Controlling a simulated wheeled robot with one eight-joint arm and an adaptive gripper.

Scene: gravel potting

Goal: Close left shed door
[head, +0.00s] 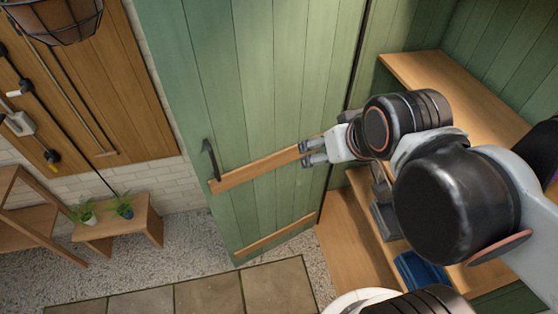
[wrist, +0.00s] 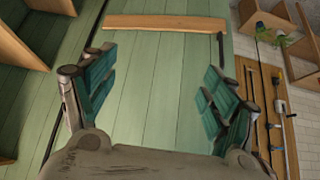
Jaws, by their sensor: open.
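The left shed door (head: 240,110) is green planked wood and stands swung open, away from the shed opening. It has two wooden cross battens and a dark handle (head: 209,158) near its left edge. In the wrist view the door (wrist: 150,110) fills the middle, with the upper batten and the handle (wrist: 221,48) near the top. My gripper (head: 305,153) is in front of the door, near the right end of the batten, to the right of the handle. Its fingers (wrist: 157,88) are apart with nothing between them. Contact with the door cannot be told.
The shed interior at right has wooden shelves (head: 460,95) and a blue item (head: 415,268). At left stand a small bench (head: 150,222) with potted plants, a tool board (head: 75,110) and a hanging basket (head: 55,20). Gravel and paving (head: 210,295) lie below the door.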

